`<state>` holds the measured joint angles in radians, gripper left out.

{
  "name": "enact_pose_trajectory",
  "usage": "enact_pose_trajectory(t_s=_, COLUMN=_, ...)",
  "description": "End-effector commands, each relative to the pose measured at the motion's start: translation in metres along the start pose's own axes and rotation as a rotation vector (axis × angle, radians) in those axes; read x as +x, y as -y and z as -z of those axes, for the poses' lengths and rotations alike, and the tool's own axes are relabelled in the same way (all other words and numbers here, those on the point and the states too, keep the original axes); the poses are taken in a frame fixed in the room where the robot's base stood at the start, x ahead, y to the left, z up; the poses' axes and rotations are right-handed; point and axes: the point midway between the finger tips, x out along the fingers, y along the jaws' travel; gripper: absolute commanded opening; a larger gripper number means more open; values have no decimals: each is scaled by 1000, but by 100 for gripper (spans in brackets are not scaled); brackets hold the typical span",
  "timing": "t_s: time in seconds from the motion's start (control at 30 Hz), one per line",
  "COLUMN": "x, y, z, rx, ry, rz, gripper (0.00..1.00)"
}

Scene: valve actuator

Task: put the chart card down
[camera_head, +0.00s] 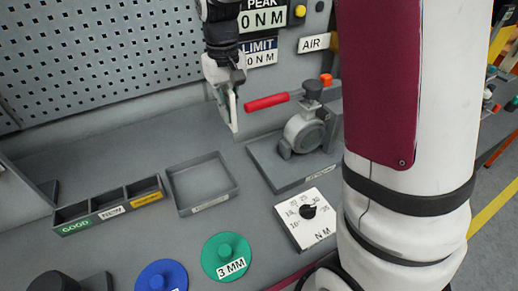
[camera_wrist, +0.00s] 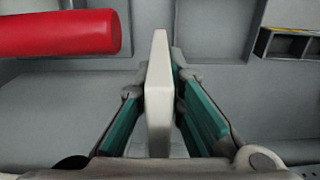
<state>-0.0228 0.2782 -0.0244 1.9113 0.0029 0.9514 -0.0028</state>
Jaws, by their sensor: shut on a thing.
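The chart card (camera_wrist: 158,90) is a pale, thin plate, seen nearly edge-on in the wrist view. It stands upright between the teal-padded fingers of my gripper (camera_wrist: 163,105), which is shut on it. In the head view, the card (camera_head: 233,112) shows as a narrow white strip below my gripper (camera_head: 226,88). The gripper hangs above the grey bench, left of the red valve handle (camera_head: 266,102). The card's face and any print on it cannot be seen.
The valve (camera_head: 304,132) stands on a grey plate at right. An empty shallow tray (camera_head: 232,191) and a three-part bin (camera_head: 58,217) lie nearer. A dial block (camera_head: 296,230), a green disc (camera_head: 219,268) and a blue disc (camera_head: 152,270) are in front. A perforated panel (camera_head: 95,50) stands behind.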

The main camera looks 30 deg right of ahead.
Motion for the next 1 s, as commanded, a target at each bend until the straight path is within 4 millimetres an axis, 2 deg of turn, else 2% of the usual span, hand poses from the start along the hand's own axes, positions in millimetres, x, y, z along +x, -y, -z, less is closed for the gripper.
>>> enact_pose_trajectory(t_s=0.1, x=29, y=0, z=-2, rx=0, ry=9, rz=0, gripper=0)
enact_pose_trajectory(t_s=0.4, x=100, y=1, z=-2, rx=0, ry=7, rz=1, gripper=0)
enact_pose_trajectory(t_s=0.53, x=119, y=1, z=-1, rx=0, ry=4, rz=1, gripper=0)
enact_pose_trajectory(t_s=0.77, x=134, y=1, z=-1, rx=0, ry=2, rz=1, gripper=0)
enact_pose_trajectory(t_s=1.0, x=164, y=1, z=-1, rx=0, ry=3, rz=1, gripper=0)
